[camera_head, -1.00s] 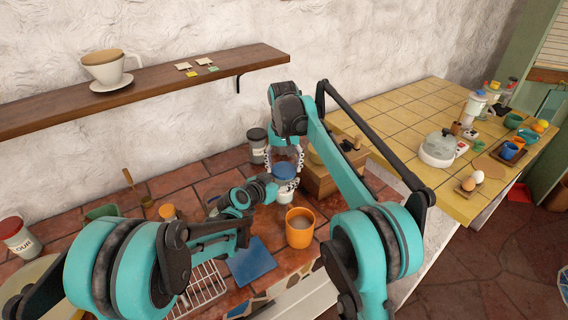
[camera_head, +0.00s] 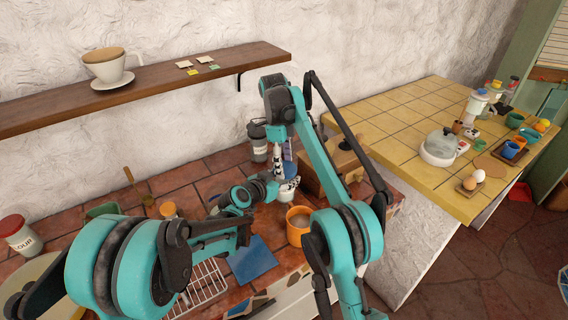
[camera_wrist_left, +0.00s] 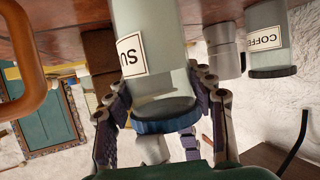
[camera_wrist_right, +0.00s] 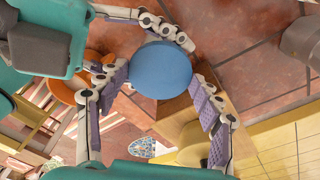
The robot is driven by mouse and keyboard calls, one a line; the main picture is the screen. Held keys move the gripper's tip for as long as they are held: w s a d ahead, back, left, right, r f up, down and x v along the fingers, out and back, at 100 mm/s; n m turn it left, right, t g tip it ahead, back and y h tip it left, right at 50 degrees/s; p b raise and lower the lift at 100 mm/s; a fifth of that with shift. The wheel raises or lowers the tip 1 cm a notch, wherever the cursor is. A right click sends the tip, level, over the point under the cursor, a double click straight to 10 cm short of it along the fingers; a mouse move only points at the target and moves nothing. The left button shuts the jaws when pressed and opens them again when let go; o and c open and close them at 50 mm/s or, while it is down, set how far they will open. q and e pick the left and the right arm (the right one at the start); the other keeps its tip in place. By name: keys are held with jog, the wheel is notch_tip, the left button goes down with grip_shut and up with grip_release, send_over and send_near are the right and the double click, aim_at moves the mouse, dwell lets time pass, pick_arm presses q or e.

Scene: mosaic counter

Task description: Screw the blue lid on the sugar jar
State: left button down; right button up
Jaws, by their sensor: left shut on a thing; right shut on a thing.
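The blue lid (camera_wrist_right: 161,69) covers the jar's mouth. In the left wrist view the lid (camera_wrist_left: 166,121) lies against the glass end; I cannot tell whether the thread is engaged. My left gripper (camera_wrist_left: 160,95) is shut on the jar, one finger on each side. My right gripper (camera_wrist_right: 160,83) comes from above and is shut on the lid, its fingers on opposite sides of the rim. In the head view its fingers partly hide the lid.
An orange mug (camera_head: 299,232) stands close in front of the jar. The coffee jar (camera_head: 258,141) is behind it and a wooden box (camera_head: 314,181) is to the right. A blue tile (camera_head: 252,262) and wire rack (camera_head: 205,291) lie in front. A shelf (camera_head: 160,85) hangs above.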

jog(key=m, duration=0.5)
jog(key=shift+w+d, duration=0.1)
jog(key=m, duration=0.4)
jog(key=shift+g+y, duration=0.3)
pick_arm(q)
jog(key=shift+s, duration=0.1)
pick_arm(e)
jog(key=o, duration=1.1)
pick_arm(q)
jog(key=c, duration=0.5)
grip_release()
pick_arm(e)
jog(key=shift+o, duration=0.2)
pick_arm(q)
jog(key=v, duration=1.2)
jog(key=shift+f, duration=0.1)
